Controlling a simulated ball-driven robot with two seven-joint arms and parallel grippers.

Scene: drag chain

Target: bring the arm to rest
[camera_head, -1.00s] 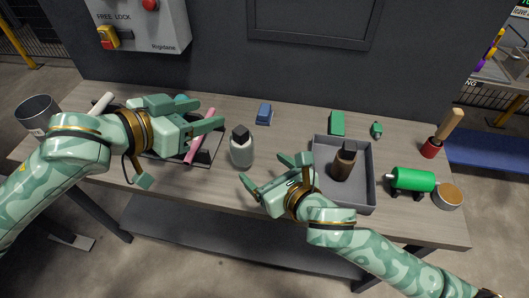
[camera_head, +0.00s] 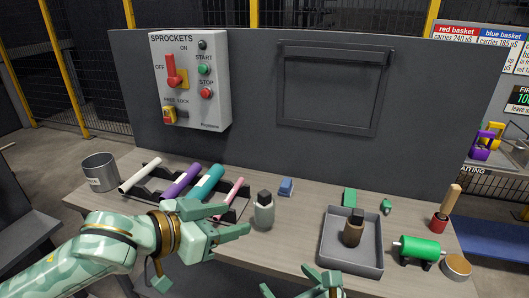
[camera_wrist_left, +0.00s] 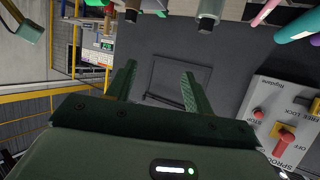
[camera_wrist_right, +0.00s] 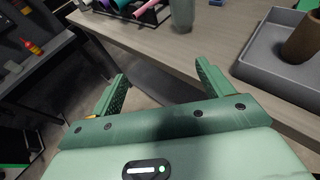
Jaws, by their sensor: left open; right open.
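My left gripper (camera_head: 232,220) is open and empty, in front of the rack at the table's front left. Its open fingers also show in the left wrist view (camera_wrist_left: 158,88), with the wall panel beyond. My right gripper (camera_head: 300,288) is at the bottom edge of the head view, in front of the table and partly cut off. In the right wrist view (camera_wrist_right: 160,85) its fingers are apart with nothing between them, near the table's front edge.
A rack (camera_head: 150,192) holds coloured rollers. A grey bottle (camera_head: 264,212) stands right of it. A grey tray (camera_head: 336,258) holds a brown bottle (camera_head: 353,232). A green cylinder (camera_head: 418,247) and a grey cup (camera_head: 100,172) stand at the table's ends. A switch panel (camera_head: 190,80) is behind.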

